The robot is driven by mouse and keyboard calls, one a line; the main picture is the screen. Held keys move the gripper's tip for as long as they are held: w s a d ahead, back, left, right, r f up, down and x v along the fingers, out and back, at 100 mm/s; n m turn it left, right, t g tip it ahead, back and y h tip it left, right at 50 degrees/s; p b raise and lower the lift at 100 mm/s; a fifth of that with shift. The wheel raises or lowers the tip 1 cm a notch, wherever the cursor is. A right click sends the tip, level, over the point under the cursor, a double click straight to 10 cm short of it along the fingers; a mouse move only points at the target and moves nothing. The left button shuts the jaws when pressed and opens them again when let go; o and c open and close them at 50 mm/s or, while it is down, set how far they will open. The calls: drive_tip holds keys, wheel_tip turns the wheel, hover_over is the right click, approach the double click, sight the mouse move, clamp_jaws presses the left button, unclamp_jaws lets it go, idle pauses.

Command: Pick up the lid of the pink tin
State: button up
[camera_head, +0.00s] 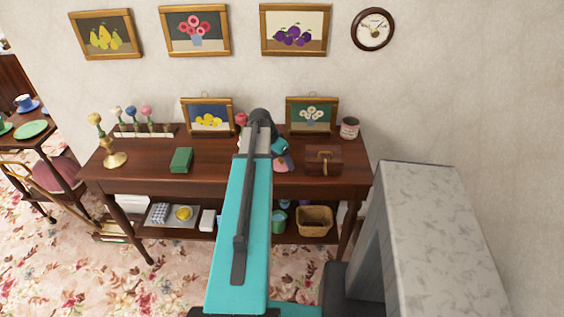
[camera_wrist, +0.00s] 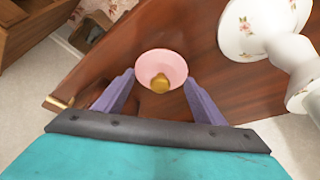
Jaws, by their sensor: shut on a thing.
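In the wrist view, the pink lid (camera_wrist: 150,63), round with a gold knob, sits between the two purple fingers of my gripper (camera_wrist: 159,79). My gripper is shut on it. In the head view, my gripper (camera_head: 281,157) is over the front middle of the dark wooden table (camera_head: 225,160), with a patch of pink showing at its fingers. My arm hides part of that area. The tin's body cannot be made out under the lid, and I cannot tell whether the lid is resting or raised.
A white flowered china piece (camera_wrist: 262,38) stands close to the right finger in the wrist view. In the head view, a brown wooden box (camera_head: 323,161) is right of my gripper and a green box (camera_head: 181,160) left. Framed pictures stand along the back.

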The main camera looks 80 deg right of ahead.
drive_tip(key=shift+r, duration=0.2)
drive_tip(key=shift+r+b, duration=0.75)
drive_tip(key=shift+r, duration=0.75)
drive_tip(key=w+a+b, duration=0.1)
drive_tip(key=w+a, duration=0.2)
drive_tip(key=a, duration=0.4)
drive_tip(key=w+a+r+b, duration=0.1)
drive_tip(key=w+a+b, duration=0.1)
drive_tip(key=w+a, duration=0.2)
drive_tip(key=a, duration=0.3)
drive_tip(key=shift+w+r, duration=0.3)
